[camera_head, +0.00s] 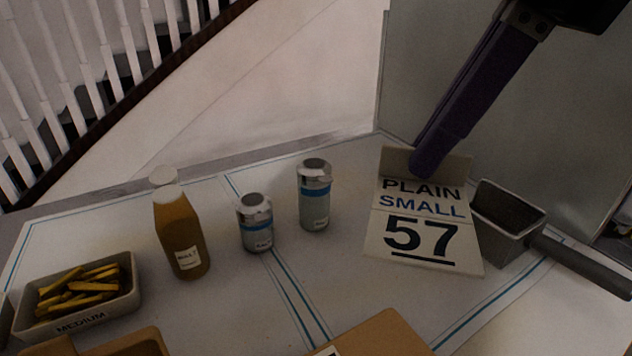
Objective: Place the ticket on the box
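The ticket (423,226) is a pale card reading "PLAIN SMALL 57". It shows right of centre, its face tilted toward me, with a fold across it and a tan strip along its top. My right gripper (428,162) comes down from the upper right, and its purple fingertip overlaps the ticket's top edge. The fingers show as one bar, so I cannot tell whether they grip the ticket. A flat brown surface (375,336), perhaps the box, is cut off at the bottom edge. My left gripper is not in view.
A metal scoop (512,228) with a dark handle sits close right of the ticket. Two shakers (314,196) (255,222), a brown bottle (182,232) and a "MEDIUM" tray of fries (128,298) stand to the left. A brown tray (135,343) is cut off below. The counter's middle is clear.

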